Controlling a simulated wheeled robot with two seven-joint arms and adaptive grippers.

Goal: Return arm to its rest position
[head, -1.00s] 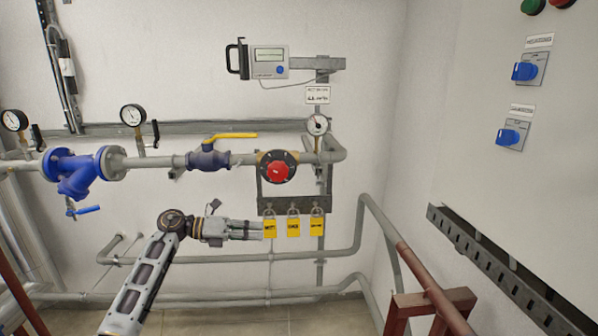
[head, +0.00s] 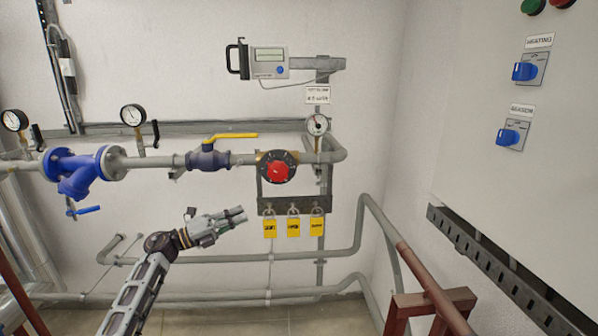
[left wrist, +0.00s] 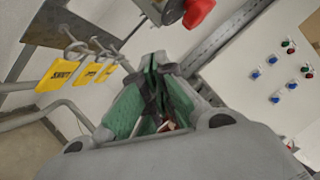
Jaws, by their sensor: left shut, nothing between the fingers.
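My left gripper (head: 239,214) is shut and empty. In the head view it hangs in free air in front of the pipes, left of the yellow padlocks and apart from them in the picture. Its fingers point right and slightly up. In the left wrist view its closed fingers (left wrist: 158,68) fill the middle, with nothing between them. My right gripper is in neither view.
Yellow padlocks (head: 270,228) hang from a dark bracket (head: 322,205) below a red knob (head: 278,171). A blue valve with a yellow lever (head: 232,136) sits on the upper pipe. Grey pipes (head: 230,258) run low behind my arm. A switch cabinet (head: 480,170) stands at right.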

